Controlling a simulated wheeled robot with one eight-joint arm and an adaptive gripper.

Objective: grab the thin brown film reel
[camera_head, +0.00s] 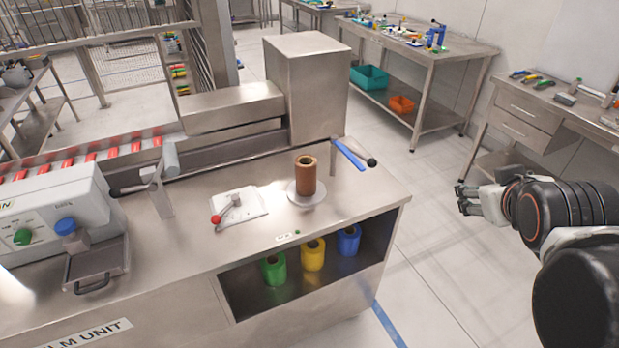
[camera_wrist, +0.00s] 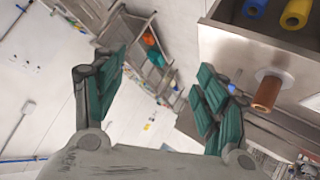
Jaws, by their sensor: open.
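The thin brown film reel (camera_head: 306,177) stands upright on a round white plate (camera_head: 307,195) on the steel counter, near its right end. My gripper (camera_head: 463,199) is at the right of the head view, away from the counter and the reel. In the wrist view my gripper (camera_wrist: 155,95) has its green-padded fingers spread wide with nothing between them.
A blue lever (camera_head: 349,154) stands just behind the reel. A white plate with a red-knobbed lever (camera_head: 238,207) lies left of it. Green (camera_head: 274,269), yellow (camera_head: 313,254) and blue (camera_head: 349,239) reels stand on the shelf below. Floor between counter and gripper is clear.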

